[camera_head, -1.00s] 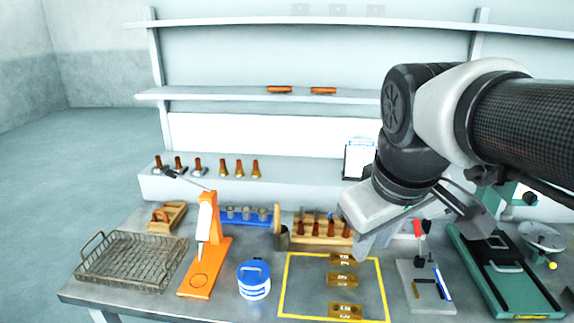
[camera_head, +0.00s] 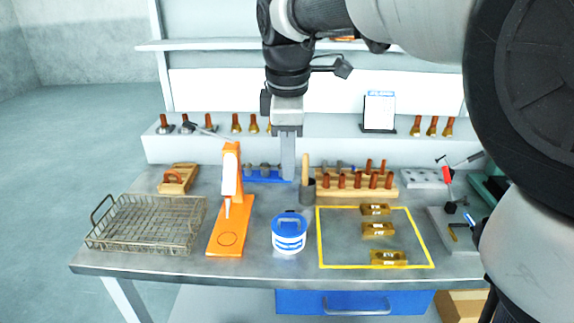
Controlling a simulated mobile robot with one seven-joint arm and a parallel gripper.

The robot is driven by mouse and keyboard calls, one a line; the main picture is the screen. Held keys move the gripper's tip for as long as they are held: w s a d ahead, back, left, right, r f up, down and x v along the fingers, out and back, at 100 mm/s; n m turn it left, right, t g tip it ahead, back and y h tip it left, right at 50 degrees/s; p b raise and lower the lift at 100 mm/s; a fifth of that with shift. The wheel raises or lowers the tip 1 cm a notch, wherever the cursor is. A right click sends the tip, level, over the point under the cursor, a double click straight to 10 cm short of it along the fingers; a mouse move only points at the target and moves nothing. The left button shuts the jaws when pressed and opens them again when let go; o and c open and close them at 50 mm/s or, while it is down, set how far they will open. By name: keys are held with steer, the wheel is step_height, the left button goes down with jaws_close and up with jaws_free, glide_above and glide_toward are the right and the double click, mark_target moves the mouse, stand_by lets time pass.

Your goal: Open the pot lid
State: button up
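The pot (camera_head: 289,240) is a small white tub with blue label bands, upright on the grey table near its front edge. Its blue lid (camera_head: 290,221) sits on top and has a raised handle. My gripper (camera_head: 287,178) hangs pointing down above and behind the pot, well apart from the lid. The gripper is seen edge-on, so the gap between its fingers does not show. Nothing can be seen in it.
An orange press stand (camera_head: 229,226) is left of the pot, with a wire basket (camera_head: 147,246) farther left. A yellow-outlined area (camera_head: 335,266) with brass blocks (camera_head: 378,229) lies right.

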steer(key=b, duration=0.3)
glide_above(289, 231)
step_height(289, 231, down, 16)
steer(key=shift+r, duration=0.1)
jaws_close()
stand_by(1.2)
